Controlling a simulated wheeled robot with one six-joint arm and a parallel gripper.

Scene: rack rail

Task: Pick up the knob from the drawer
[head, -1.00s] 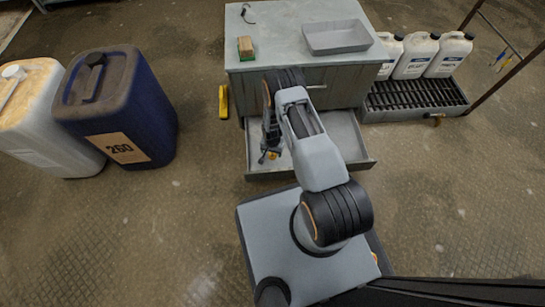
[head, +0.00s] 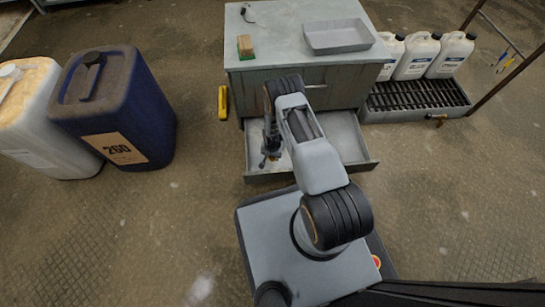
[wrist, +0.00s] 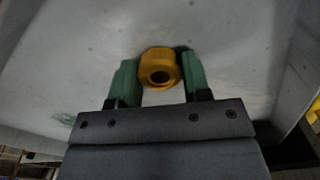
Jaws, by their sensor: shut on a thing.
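In the head view the drawer (head: 347,143) is pulled out from the grey cabinet. My gripper (head: 268,160) is at the drawer's left part, pointing down. The knob is hard to make out there, and my arm covers the drawer's middle.
The cabinet top (head: 282,30) holds a grey tray (head: 338,36) and a small block (head: 245,47). A blue canister (head: 120,105) and a pale one (head: 35,125) stand left. White jugs (head: 418,55) stand on a black grate at right.

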